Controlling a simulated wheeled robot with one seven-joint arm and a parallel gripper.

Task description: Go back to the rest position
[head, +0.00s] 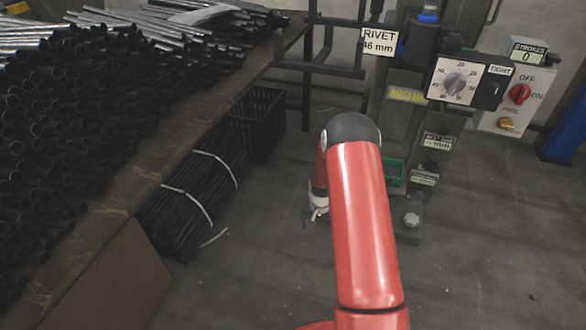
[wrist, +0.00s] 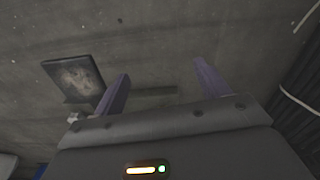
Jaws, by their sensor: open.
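My gripper (wrist: 160,85) is open, with its two purple-grey fingers apart and nothing between them in the wrist view. It points down over the bare concrete floor. In the head view my red arm reaches forward and hides most of the gripper; a small part of its end (head: 312,216) shows left of the arm, low in front of the rivet press (head: 415,130).
A workbench (head: 110,190) piled with dark tubes (head: 60,110) runs along the left. Bundled black rods (head: 195,200) and a black crate (head: 257,122) lie beneath it. A control box (head: 515,100) with a red knob is at the right. The floor at front right (head: 500,240) is clear.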

